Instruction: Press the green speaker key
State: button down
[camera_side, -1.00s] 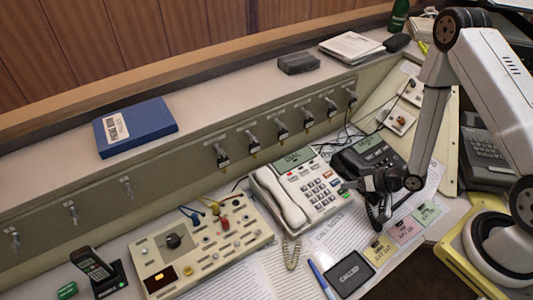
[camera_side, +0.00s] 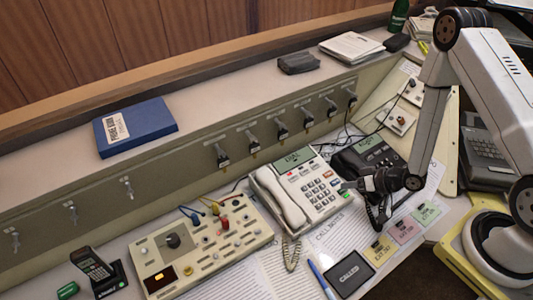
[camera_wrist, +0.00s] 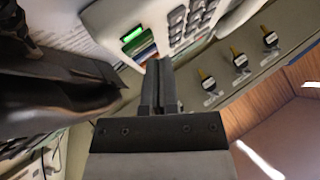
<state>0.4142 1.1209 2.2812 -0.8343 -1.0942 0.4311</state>
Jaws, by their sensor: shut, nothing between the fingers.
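The cream desk phone (camera_side: 317,170) lies on the console with its handset at the left side of its body. In the wrist view, the green speaker key (camera_wrist: 131,34) shows bright green at the phone's corner, with darker green and blue strips beside it. My gripper (camera_side: 344,187) is shut and empty over the phone's lower right edge. In the wrist view, my gripper's fingertips (camera_wrist: 159,62) appear just below the coloured strips. I cannot tell whether they touch the phone. In the side view, my gripper partly hides this corner.
A dark phone (camera_side: 365,155) stands close behind my gripper, with its handset beside my wrist. A beige control box (camera_side: 205,240) with knobs is at the left. Coloured notes (camera_side: 405,230) and a dark "CALLED" pad (camera_side: 350,273) lie in front.

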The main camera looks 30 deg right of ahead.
jog(key=shift+w+f, duration=0.15)
jog(key=shift+f, duration=0.6)
dwell(1.5)
jog(key=shift+r, duration=0.1)
dwell(0.3)
jog(key=shift+r, duration=0.65)
jog(key=shift+s+r, duration=0.2)
jog(key=shift+r, duration=0.65)
jog(key=shift+s+r, duration=0.15)
jog(key=shift+r, duration=0.65)
jog(key=shift+s+r, duration=0.2)
jog(key=shift+r, duration=0.65)
